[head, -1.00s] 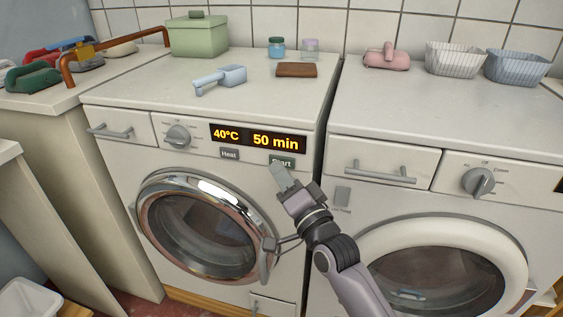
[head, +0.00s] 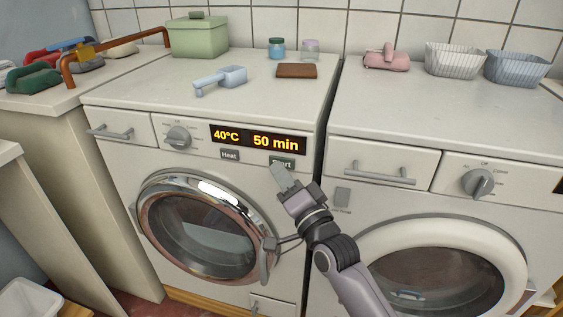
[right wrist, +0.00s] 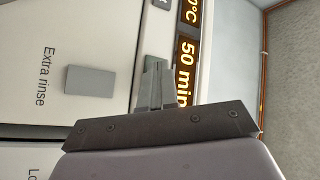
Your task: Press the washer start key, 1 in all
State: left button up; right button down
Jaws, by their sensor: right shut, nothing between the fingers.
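The washer (head: 120,140) stands on the left with a round chrome door. Its green Start key (head: 283,161) sits below the lit display (head: 257,139), which reads 40°C and 50 min. My right gripper (head: 279,171) is shut and empty, its fingertips at the lower edge of the Start key in the head view. Whether they touch it cannot be told. My left gripper is not in view.
A Heat key (head: 229,155) lies left of the Start key. A second machine with a white-rimmed door (head: 510,250) stands on the right. An Extra rinse key (right wrist: 90,81) shows in the right wrist view. A blue scoop (head: 220,80) and green box (head: 198,37) stand on top.

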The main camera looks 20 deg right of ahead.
jog(key=shift+s+a+p, duration=0.3)
jog(key=shift+s, duration=0.25)
